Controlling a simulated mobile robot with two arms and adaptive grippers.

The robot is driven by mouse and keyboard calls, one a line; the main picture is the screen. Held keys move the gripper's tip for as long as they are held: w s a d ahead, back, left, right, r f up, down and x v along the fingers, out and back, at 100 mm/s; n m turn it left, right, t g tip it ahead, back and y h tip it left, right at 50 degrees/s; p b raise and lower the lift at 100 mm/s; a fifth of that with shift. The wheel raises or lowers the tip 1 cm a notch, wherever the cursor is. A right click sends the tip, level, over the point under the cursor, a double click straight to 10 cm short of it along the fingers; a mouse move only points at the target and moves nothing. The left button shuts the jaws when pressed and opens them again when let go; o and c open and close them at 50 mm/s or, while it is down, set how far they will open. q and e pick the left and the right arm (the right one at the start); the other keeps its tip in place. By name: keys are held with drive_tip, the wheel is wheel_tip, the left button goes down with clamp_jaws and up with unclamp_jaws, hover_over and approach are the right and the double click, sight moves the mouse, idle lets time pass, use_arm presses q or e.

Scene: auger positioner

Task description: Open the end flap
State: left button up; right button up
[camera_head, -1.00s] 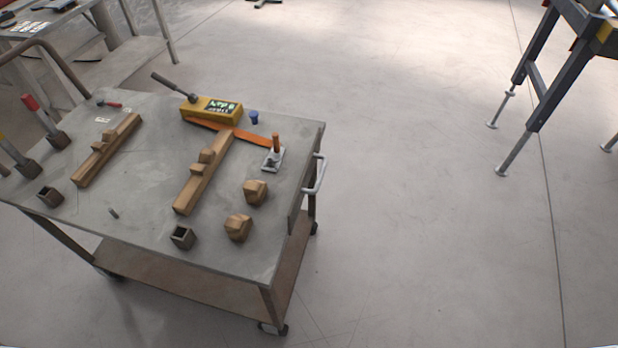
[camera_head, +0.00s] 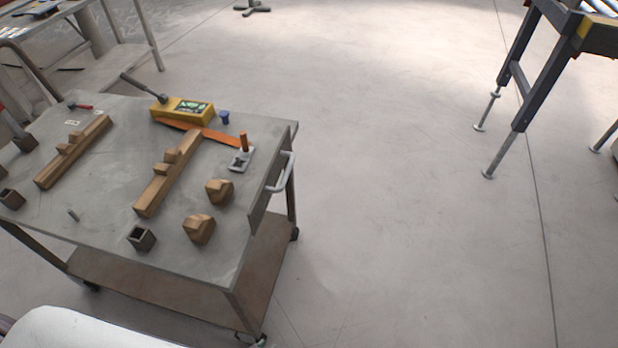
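No end flap that I can make out shows in the head view. A dark metal stand with yellow corners and rollers on top (camera_head: 561,32) is cut off at the upper right; its upper part is mostly out of frame. Neither of my grippers is in view. A white rounded surface at the bottom left appears to be part of my own body.
A grey wheeled cart (camera_head: 107,198) stands at the left, with wooden blocks, a yellow device (camera_head: 182,109), an orange strip (camera_head: 206,131) and small tools on it. Its handle (camera_head: 284,174) sticks out to the right. A workbench (camera_head: 95,55) is behind. The floor (camera_head: 400,220) between cart and stand is clear.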

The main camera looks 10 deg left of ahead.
use_arm(q)
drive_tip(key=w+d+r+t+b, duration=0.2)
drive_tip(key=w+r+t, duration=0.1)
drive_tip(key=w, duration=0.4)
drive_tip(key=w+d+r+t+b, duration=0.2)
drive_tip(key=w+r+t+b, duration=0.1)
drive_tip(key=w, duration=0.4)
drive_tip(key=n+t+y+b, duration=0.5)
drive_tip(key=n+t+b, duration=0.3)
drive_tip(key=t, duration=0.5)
approach(287, 169)
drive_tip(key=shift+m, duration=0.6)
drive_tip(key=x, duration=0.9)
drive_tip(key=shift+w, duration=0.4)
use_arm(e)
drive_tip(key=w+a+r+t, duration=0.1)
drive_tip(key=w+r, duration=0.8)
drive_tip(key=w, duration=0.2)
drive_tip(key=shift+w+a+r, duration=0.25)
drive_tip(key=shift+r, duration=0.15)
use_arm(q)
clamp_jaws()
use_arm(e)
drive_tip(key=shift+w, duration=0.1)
